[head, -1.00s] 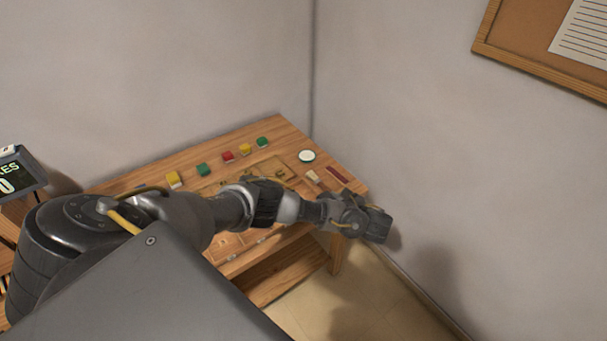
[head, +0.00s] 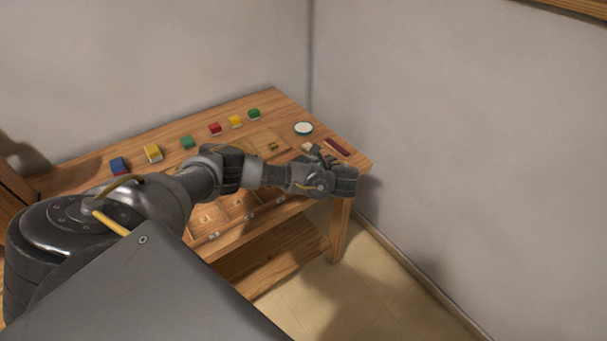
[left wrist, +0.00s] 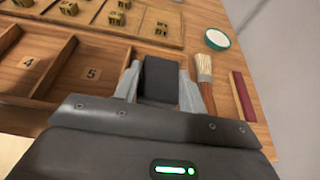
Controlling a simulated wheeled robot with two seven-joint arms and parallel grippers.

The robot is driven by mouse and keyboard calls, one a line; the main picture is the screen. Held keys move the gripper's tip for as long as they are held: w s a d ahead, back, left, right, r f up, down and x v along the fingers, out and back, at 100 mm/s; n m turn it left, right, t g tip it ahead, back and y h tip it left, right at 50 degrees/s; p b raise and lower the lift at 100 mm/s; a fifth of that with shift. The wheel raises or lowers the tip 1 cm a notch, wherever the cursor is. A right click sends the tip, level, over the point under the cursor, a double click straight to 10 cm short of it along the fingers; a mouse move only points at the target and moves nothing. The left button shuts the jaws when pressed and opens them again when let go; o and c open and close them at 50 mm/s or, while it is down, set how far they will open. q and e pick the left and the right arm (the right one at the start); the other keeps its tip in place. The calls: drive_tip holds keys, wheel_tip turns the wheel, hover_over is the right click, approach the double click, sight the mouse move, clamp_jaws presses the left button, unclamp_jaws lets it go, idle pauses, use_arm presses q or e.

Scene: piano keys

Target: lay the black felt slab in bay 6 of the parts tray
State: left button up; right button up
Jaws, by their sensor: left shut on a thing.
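My left gripper (left wrist: 160,85) is shut on the black felt slab (left wrist: 160,76), which stands out between its two fingers in the left wrist view. In the head view the gripper (head: 318,152) is over the right end of the table, close to the brush. The wooden parts tray (left wrist: 110,48) has numbered bays. Bays 4 (left wrist: 27,62) and 5 (left wrist: 90,72) show empty in the left wrist view. The slab and gripper are just right of bay 5 and cover that area, so I cannot see bay 6. My right gripper is out of view.
A brush (left wrist: 204,70), a dark red stick (left wrist: 242,95) and a round white-and-green dish (left wrist: 217,39) lie right of the tray. A board with small wooden cubes (left wrist: 116,18) is behind it. Several coloured blocks (head: 152,152) line the table's back. A wall stands at the right.

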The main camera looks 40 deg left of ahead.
use_arm(q)
drive_tip(key=shift+w+a+f+b, duration=0.1)
drive_tip(key=shift+a+f+b, duration=0.1)
drive_tip(key=shift+f+b, duration=0.95)
drive_tip(key=shift+w+a+f+b, duration=0.1)
drive_tip(key=shift+a+f+b, duration=0.05)
drive_tip(key=shift+f+b, duration=1)
drive_tip(key=shift+s+r, duration=0.1)
drive_tip(key=shift+r, duration=0.25)
drive_tip(key=shift+f, duration=0.1)
drive_tip(key=shift+f, duration=0.5)
drive_tip(key=o, duration=0.9)
drive_tip(key=shift+o, duration=0.2)
drive_tip(key=shift+r, duration=0.1)
